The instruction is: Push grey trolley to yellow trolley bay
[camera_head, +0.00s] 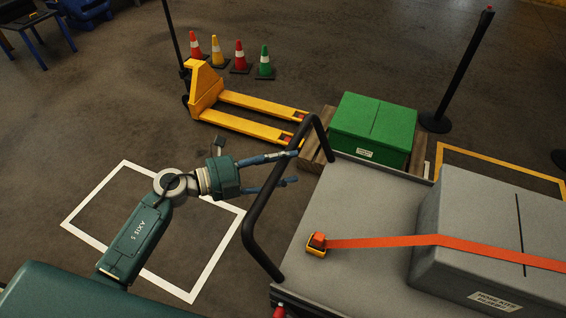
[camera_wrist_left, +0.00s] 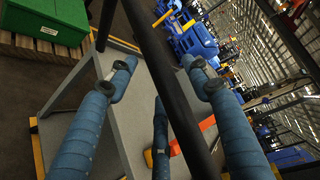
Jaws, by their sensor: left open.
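The grey trolley (camera_head: 340,215) stands at the right in the head view, with a black tubular handle (camera_head: 262,200) along its left end. It carries a grey case (camera_head: 480,235) under an orange strap. The yellow trolley bay (camera_head: 500,165) is a yellow floor outline behind the trolley, partly hidden by it. My left gripper (camera_head: 291,167) is open at the handle's upper part, fingers pointing right. In the left wrist view the handle (camera_wrist_left: 165,75) runs between the spread fingers of the gripper (camera_wrist_left: 160,62); contact cannot be told. My right gripper is not in view.
A green case (camera_head: 375,125) on a wooden pallet stands just behind the trolley, beside a yellow pallet jack (camera_head: 215,100). Several cones (camera_head: 240,58) stand farther back. A black post (camera_head: 460,70) stands near the yellow bay. A white floor outline (camera_head: 115,175) lies under my left arm.

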